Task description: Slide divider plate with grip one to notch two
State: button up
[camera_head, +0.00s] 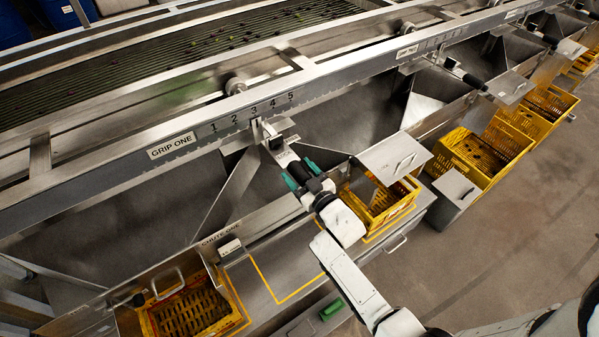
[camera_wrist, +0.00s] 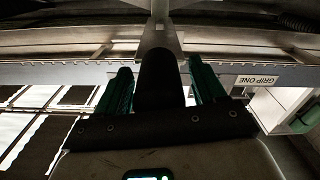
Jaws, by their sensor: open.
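The rail carries a GRIP ONE label (camera_head: 172,145) and a numbered scale (camera_head: 252,110) from 1 to 5. The grip's metal carriage (camera_head: 270,133) hangs on the rail at about notch 3. Its black handle (camera_head: 283,157) points out towards me, and shows as a dark upright cylinder in the wrist view (camera_wrist: 160,78). A slanted metal plate (camera_head: 232,190), apparently the divider, runs down into the chute below. My gripper (camera_head: 301,174) is open, with its green fingers on either side of the handle. In the wrist view my gripper (camera_wrist: 161,82) shows gaps beside the handle.
Yellow crates (camera_head: 190,312) stand below the chutes, one at the lower left and one (camera_head: 378,205) right of my gripper. A metal lid (camera_head: 395,158) with a handle sits close to my arm. A second rail section is marked GRIP TWO (camera_head: 407,51).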

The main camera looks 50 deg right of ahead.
grip_shut()
dwell(0.5)
